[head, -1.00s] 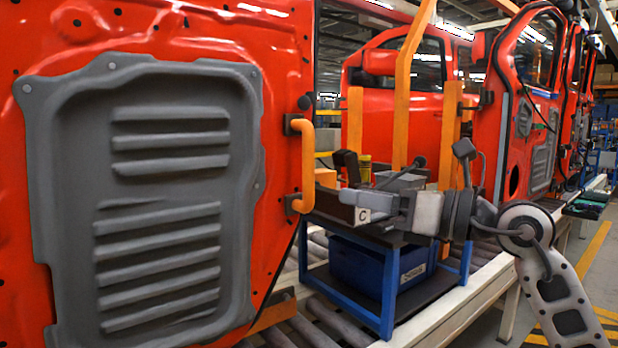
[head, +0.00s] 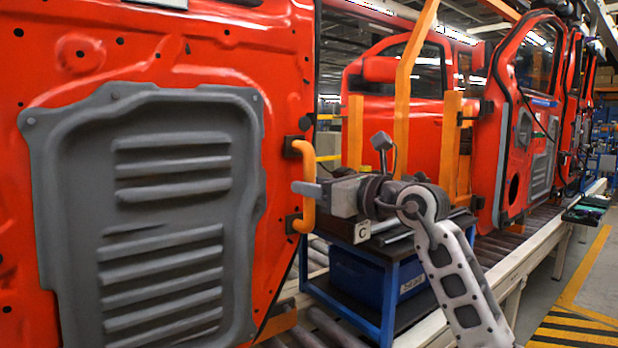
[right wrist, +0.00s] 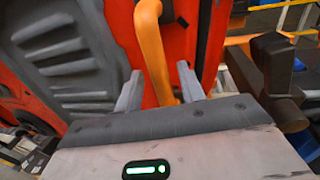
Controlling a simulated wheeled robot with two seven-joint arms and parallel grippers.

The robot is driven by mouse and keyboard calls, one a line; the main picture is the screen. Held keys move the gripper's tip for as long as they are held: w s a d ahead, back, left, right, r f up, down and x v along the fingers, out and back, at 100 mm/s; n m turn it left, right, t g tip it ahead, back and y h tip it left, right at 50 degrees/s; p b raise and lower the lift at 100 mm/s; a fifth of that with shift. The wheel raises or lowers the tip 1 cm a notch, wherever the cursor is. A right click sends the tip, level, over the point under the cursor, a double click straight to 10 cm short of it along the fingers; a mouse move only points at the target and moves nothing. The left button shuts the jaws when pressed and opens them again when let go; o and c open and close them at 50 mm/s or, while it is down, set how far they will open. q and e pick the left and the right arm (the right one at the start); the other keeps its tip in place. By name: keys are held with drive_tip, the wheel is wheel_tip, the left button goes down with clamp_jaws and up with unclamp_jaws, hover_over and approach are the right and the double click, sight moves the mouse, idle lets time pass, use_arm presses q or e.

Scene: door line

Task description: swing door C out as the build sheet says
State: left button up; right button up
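A big red door with a grey ribbed inner panel (head: 150,210) fills the left of the head view. An upright orange handle (head: 308,185) stands on black mounts near its right edge. My left gripper is not in view.
A blue-framed cart (head: 392,290) with a blue bin (head: 360,275) stands behind the door, on the rollers. Orange posts (head: 403,90) and more red doors (head: 525,120) stand farther back. A dark block (right wrist: 275,75) is close right of my gripper.

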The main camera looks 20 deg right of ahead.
drive_tip(key=shift+x, duration=0.85)
drive_tip(key=shift+s, duration=0.1)
clamp_jaws()
